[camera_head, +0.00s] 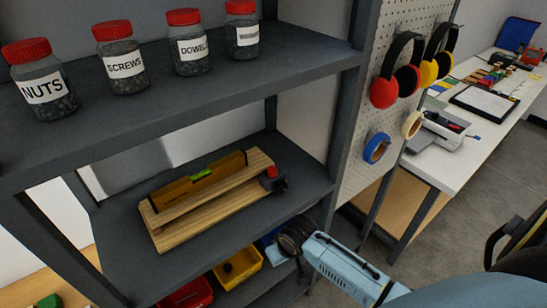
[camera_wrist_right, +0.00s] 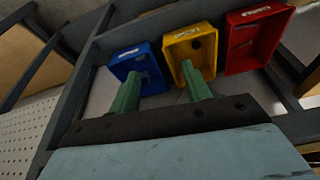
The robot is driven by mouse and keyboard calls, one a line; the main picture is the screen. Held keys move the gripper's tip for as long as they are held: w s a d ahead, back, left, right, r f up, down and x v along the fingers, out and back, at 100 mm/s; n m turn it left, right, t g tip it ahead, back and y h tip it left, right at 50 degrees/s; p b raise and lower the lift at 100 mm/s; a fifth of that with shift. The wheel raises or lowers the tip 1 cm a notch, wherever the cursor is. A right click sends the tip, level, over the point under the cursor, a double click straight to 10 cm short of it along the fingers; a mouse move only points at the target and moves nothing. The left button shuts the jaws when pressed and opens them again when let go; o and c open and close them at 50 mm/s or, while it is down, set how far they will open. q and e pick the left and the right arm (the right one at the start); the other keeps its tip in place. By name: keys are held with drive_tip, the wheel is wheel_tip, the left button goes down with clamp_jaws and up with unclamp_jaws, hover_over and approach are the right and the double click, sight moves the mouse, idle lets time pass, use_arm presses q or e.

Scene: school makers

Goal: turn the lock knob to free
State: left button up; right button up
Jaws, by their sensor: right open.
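A wooden fixture (camera_head: 210,199) with a spirit level (camera_head: 203,178) in it lies on the middle shelf of the dark rack in the head view. A small red knob (camera_head: 272,172) and a black knob-like part (camera_head: 281,185) sit at its right end; I cannot tell which is the lock knob. My right arm comes in from the right, its dark wrist just below and right of that end, apart from it. In the right wrist view my right gripper (camera_wrist_right: 160,88) is open and empty, its green fingers pointing toward the bins. The fixture is not in that view. My left gripper is out of view.
Below are a blue bin (camera_wrist_right: 137,70), a yellow bin (camera_wrist_right: 190,52) and a red bin (camera_wrist_right: 252,38). Several red-lidded jars stand on the upper shelf (camera_head: 170,93). A pegboard (camera_head: 360,160) with earmuffs and tape is right of the rack, before a white bench (camera_head: 455,165).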

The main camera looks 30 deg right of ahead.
drive_tip(key=w+r+p, duration=0.3)
drive_tip(key=w+r, duration=0.1)
drive_tip(key=r, duration=0.9)
drive_tip(key=m+t+h, duration=0.1)
drive_tip(key=m, duration=0.3)
approach(273, 168)
drive_tip(key=f, duration=0.2)
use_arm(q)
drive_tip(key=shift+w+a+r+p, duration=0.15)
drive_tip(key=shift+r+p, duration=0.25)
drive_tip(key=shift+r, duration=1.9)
use_arm(e)
drive_tip(key=shift+w+x, duration=0.15)
drive_tip(key=shift+x, duration=1.55)
drive_tip(key=shift+w+x, duration=0.15)
drive_tip(key=shift+x, duration=1.55)
drive_tip(key=shift+r, duration=0.15)
drive_tip(key=c, duration=1)
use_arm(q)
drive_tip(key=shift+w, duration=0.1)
